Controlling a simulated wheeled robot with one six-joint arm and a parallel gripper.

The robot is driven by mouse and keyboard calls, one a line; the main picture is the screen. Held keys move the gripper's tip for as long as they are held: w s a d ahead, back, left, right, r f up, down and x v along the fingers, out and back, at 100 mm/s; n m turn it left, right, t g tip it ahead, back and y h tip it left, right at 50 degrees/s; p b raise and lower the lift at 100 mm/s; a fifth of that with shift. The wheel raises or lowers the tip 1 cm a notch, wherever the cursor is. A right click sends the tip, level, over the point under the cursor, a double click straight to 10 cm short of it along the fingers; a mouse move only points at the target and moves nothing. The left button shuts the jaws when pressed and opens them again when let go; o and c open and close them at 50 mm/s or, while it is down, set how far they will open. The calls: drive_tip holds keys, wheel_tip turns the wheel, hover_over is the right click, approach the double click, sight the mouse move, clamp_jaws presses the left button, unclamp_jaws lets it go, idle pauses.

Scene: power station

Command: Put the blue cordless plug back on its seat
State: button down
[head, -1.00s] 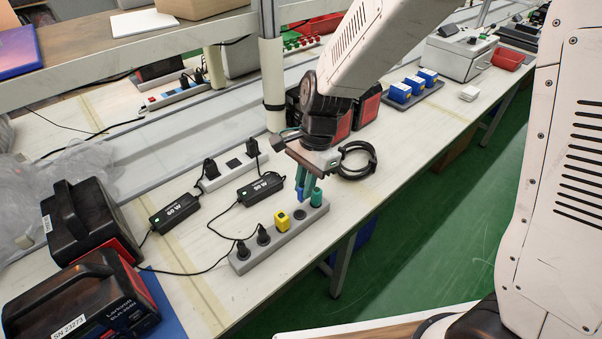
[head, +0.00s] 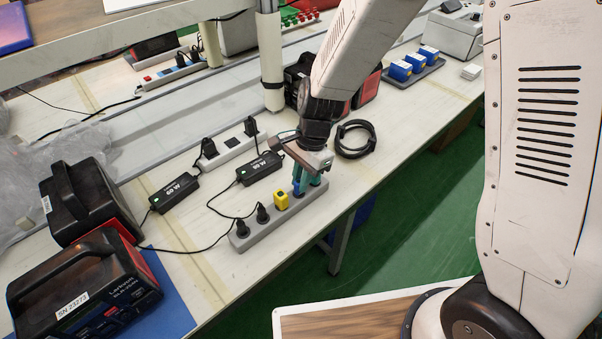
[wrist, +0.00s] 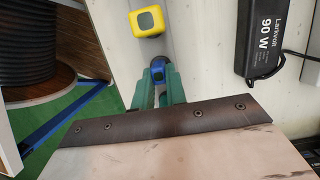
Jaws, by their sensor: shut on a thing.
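The blue plug (wrist: 157,72) is between the green fingers of my gripper (wrist: 159,88) in the wrist view. In the head view my gripper (head: 303,182) is at the right end of the grey power strip (head: 262,231), its jaws shut on the blue plug (head: 298,204). The plug is upright, down at the strip's top, where it covers the socket beside the yellow plug (head: 281,200). I cannot tell whether it is fully seated. The yellow plug also shows in the wrist view (wrist: 147,20). The fingers hide much of the strip's right end.
Two black plugs stand at the strip's left end. Black power adapters (head: 259,168) and a white strip (head: 228,151) lie behind. A coiled black cable (head: 354,139) is right of my gripper. Black cased units (head: 85,283) stand at left. The table's front edge is close.

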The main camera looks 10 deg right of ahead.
idle(0.8)
drive_tip(key=c, duration=1.3)
unclamp_jaws()
drive_tip(key=shift+c, duration=0.2)
drive_tip(key=v, duration=0.8)
drive_tip(key=s+d+r+n+t+h, duration=0.2)
drive_tip(key=s+d+r+n, duration=0.9)
drive_tip(key=s+d+r, duration=0.6)
drive_tip(key=s+d+t, duration=0.1)
drive_tip(key=s, duration=0.3)
drive_tip(key=shift+d+r, duration=0.25)
